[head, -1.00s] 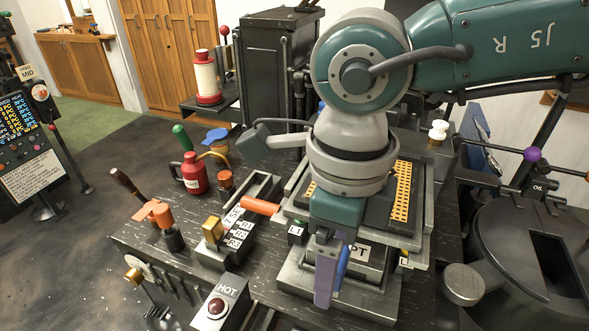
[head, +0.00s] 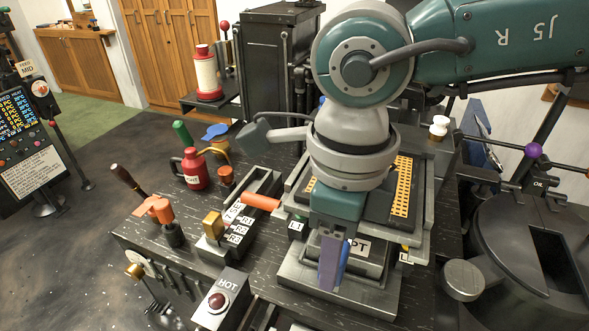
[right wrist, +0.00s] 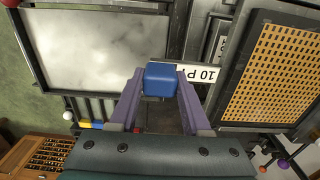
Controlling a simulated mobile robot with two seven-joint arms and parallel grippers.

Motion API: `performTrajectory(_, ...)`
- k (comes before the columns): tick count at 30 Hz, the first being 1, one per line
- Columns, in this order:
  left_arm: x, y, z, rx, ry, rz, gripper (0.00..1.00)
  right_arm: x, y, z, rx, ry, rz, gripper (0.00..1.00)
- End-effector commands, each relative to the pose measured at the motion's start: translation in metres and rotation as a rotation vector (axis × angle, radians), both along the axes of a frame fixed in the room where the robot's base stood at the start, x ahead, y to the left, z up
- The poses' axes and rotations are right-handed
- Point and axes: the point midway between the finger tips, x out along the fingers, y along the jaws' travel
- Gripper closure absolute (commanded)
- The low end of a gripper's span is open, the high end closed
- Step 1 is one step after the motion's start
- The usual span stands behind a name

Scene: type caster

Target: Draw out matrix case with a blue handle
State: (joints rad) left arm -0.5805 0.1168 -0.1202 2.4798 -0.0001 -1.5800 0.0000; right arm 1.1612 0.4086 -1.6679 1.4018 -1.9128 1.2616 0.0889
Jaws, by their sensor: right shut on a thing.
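My right gripper (head: 332,268) has purple fingers and points down at the front of the machine. It is shut on the blue handle (right wrist: 160,79), which sits between its two fingertips in the right wrist view. In the head view the handle (head: 345,262) shows partly behind a finger. A white "10 PT" label (right wrist: 199,73) lies beside the handle. A dark plate with a gold grid (head: 401,190) lies on the machine's top, partly hidden by my arm. I cannot tell whether the handle joins this plate. My left gripper is out of view.
A grey block with R1, R2 and R3 labels (head: 238,232) and an orange handle (head: 261,202) stand left of the machine. A HOT box (head: 222,296) is at the front. A red oil can (head: 194,170) stands farther back. A round dark pot (head: 530,250) is at right.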

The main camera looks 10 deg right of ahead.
Motion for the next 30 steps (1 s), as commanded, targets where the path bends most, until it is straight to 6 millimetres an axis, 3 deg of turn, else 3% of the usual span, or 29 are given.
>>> performTrajectory(21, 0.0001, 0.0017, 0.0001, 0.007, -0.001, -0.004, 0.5, 0.0, 0.0002, 0.0004, 0.0, 0.0, -0.001, 1.0)
performTrajectory(22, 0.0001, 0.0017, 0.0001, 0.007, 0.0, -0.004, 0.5, 0.0, 0.0002, 0.0004, 0.0, 0.0, -0.001, 0.56)
performTrajectory(30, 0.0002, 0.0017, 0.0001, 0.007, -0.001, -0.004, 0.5, 0.0, 0.0002, 0.0004, 0.0, 0.0, 0.0, 0.86)
